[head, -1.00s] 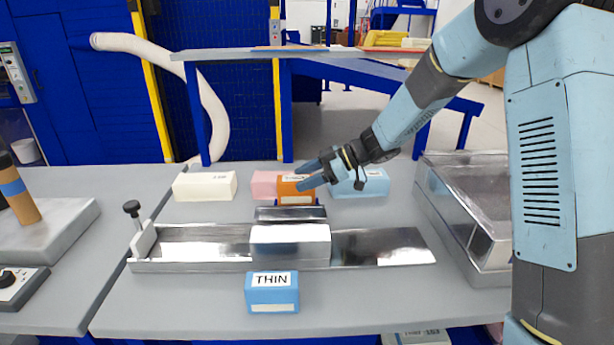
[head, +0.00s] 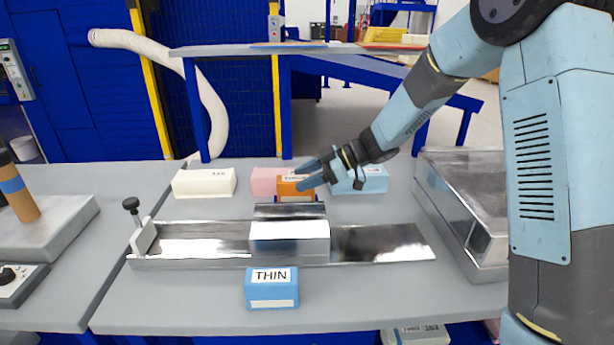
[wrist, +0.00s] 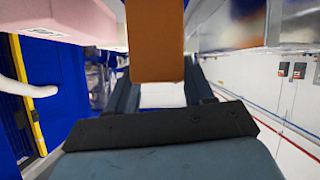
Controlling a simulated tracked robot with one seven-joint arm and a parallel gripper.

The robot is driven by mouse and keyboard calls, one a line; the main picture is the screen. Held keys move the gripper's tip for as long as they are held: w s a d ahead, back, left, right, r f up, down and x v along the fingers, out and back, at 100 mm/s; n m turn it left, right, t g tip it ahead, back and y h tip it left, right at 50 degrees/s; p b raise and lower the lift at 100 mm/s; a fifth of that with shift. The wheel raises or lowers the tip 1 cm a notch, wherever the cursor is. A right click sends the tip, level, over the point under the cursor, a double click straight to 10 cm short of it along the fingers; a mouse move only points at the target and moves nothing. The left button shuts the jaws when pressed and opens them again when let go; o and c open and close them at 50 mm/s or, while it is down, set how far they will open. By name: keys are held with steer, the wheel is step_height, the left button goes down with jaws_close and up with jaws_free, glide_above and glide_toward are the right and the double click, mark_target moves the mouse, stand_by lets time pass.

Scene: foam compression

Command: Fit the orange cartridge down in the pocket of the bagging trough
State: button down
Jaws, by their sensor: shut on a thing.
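The orange cartridge (head: 296,188) is a small block with a white label on top. It is upright at the back of the trough, behind the raised dark metal part. My gripper (head: 308,180) reaches in from the right and is shut on it. In the wrist view the cartridge (wrist: 156,40) fills the space between the fingers (wrist: 160,88). The bagging trough (head: 385,244) is a long shiny metal channel with a box-like cover (head: 290,238) across its middle. The pocket is hidden from this angle. I cannot tell whether the cartridge touches the table.
A pink block (head: 264,180) and a light blue block (head: 366,180) stand close on either side of the cartridge. A cream block (head: 204,183) is further left. A blue block marked THIN (head: 271,288) lies in front. A clear-lidded metal box (head: 460,205) stands right.

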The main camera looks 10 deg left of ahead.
steer(key=shift+f, duration=2.25)
steer(key=shift+c, duration=1.7)
jaws_free()
steer(key=shift+d, duration=0.1)
steer(key=w+d+r, duration=0.1)
steer(key=d+r, duration=0.5)
steer(key=shift+w, duration=0.15)
steer(key=shift+r, duration=0.1)
